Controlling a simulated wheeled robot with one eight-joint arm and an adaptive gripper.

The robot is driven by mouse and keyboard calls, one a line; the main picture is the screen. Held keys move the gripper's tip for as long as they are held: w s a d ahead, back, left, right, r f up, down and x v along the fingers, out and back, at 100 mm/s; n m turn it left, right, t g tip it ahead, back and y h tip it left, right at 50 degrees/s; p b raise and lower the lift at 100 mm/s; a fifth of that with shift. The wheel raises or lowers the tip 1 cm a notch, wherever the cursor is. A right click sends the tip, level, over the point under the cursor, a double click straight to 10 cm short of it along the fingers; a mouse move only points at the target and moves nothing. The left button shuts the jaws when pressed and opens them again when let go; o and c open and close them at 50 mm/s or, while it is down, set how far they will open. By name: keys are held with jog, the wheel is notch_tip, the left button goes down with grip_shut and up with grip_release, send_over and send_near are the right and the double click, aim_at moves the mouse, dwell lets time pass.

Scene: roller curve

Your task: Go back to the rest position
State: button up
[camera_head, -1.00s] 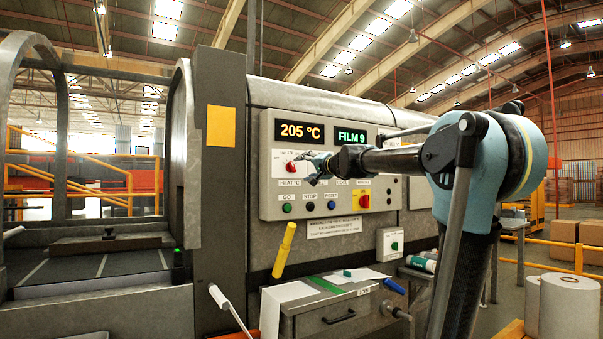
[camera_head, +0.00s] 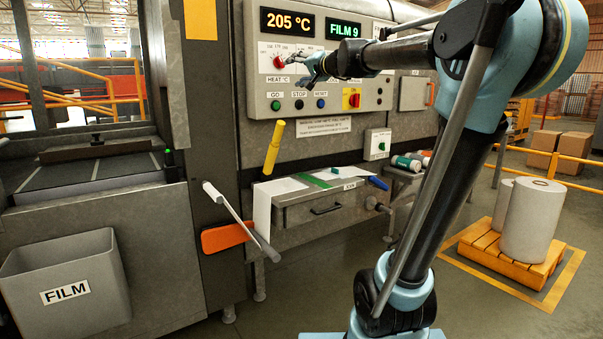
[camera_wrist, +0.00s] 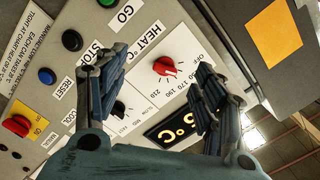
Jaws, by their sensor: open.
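My gripper (camera_head: 300,68) is open and empty in front of the machine's control panel (camera_head: 390,88), just right of the red heat knob (camera_head: 278,62) in the head view. In the wrist view my gripper (camera_wrist: 155,78) has its two dark fingers spread. The red heat knob (camera_wrist: 165,67) shows between them with a visible gap, on its white dial plate. A black knob (camera_wrist: 118,108) shows beside the left finger. The temperature display (camera_head: 287,22) reads 205 °C and another display (camera_head: 343,31) reads FILM 9. My arm reaches in from the right.
A grey FILM bin (camera_head: 65,290) is at lower left. White rolls (camera_head: 533,222) stand on a pallet at right. Floor between is clear.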

jog(key=s+d+f+n+g+h, duration=0.1)
jog(key=s+f+n+g, duration=0.1)
jog(key=s+f, duration=0.55)
jog(key=s+d+f+n+g, duration=0.1)
jog(key=s+f+n+g, duration=0.3)
jog(key=f, duration=0.6)
jog(key=s+d+f+g+h, duration=0.2)
jog(key=s+d+f, duration=0.4)
jog(key=s+f, duration=0.3)
jog(key=s+d+f+m+g+h, duration=0.1)
jog(key=s+d+f+h, duration=0.3)
jog(key=s+f, duration=0.5)
jog(key=s+d+f+m+g+h, duration=0.1)
jog(key=s+d+f, duration=0.7)
jog(key=f, duration=0.9)
jog(key=shift+s+d+g+h, duration=0.35)
jog(key=shift+s+g+h, duration=0.45)
jog(key=shift+s+h, duration=0.35)
jog(key=shift+w+f, duration=0.1)
jog(key=shift+w+f, duration=0.2)
jog(key=shift+w, duration=0.2)
jog(key=shift+c, duration=0.5)
